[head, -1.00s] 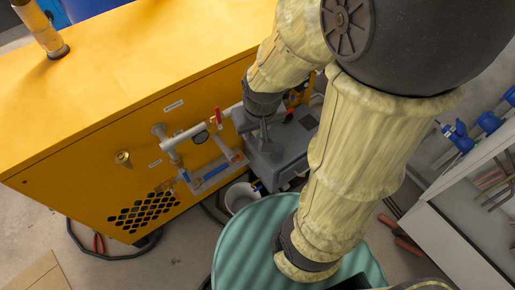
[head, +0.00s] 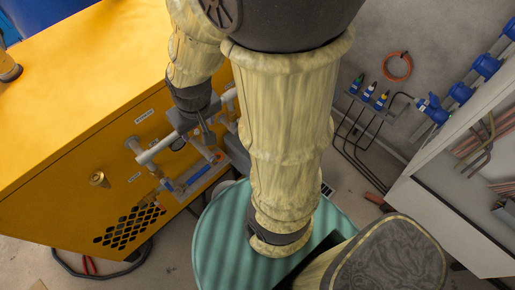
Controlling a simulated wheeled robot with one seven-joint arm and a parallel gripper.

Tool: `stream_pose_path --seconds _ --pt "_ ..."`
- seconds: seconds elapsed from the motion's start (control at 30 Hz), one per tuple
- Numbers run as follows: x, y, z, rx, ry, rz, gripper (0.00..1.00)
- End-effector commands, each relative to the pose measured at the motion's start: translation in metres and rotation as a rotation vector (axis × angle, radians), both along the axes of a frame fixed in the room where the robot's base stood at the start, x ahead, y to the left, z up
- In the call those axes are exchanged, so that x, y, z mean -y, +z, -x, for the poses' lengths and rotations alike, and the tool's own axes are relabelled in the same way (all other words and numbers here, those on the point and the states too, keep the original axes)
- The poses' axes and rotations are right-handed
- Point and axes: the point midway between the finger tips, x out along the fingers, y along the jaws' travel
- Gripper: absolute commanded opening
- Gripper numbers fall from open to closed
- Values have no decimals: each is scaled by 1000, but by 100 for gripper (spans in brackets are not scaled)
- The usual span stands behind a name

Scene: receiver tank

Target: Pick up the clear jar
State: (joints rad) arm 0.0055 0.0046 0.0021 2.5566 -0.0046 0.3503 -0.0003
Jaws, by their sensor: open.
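I cannot make out a clear jar in the head view; my arm hides part of the area around the grey unit and the drum. My gripper (head: 205,130) is at the end of the arm, left of the picture's middle. Its dark fingers point down, open, in front of or above the pipes on the yellow machine's side. I see nothing between the fingers, though they are small in the picture.
The yellow machine (head: 75,125) fills the left, with grey pipes and a blue-handled valve (head: 198,175). A green ribbed drum (head: 222,245) stands below my arm. A grey cabinet (head: 425,220) and blue fittings (head: 460,93) are at right.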

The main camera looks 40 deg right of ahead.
Motion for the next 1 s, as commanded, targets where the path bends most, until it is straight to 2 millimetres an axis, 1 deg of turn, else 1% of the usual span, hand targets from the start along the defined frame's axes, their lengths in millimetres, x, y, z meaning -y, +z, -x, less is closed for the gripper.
stream_pose_path --seconds 0.03,0.1,0.17,0.27,0.3,0.37,0.4,0.47,0.5,0.57,0.6,0.63,0.67,0.7,0.8,0.9,1.0 --pt "3 -6 -3 -6 -1 5 68" --pt "11 -18 -9 -20 1 17 81" --pt "19 -33 -17 -37 7 30 81" --pt "43 -67 -33 -76 18 57 81" --pt "55 -84 -39 -95 23 65 81" --pt "74 -109 -49 -121 32 76 81" --pt "87 -127 -55 -138 41 80 81" --pt "107 -153 -63 -161 48 81 81" --pt "122 -171 -66 -176 52 81 81" --pt "143 -199 -71 -195 58 75 81" --pt "158 -218 -73 -206 61 71 81" --pt "169 -233 -73 -213 63 65 81" --pt "179 -247 -74 -220 65 61 81" --pt "193 -267 -74 -226 67 52 81" --pt "225 -312 -72 -234 69 31 81" --pt "248 -343 -70 -232 70 15 81" --pt "260 -358 -68 -230 72 7 81"
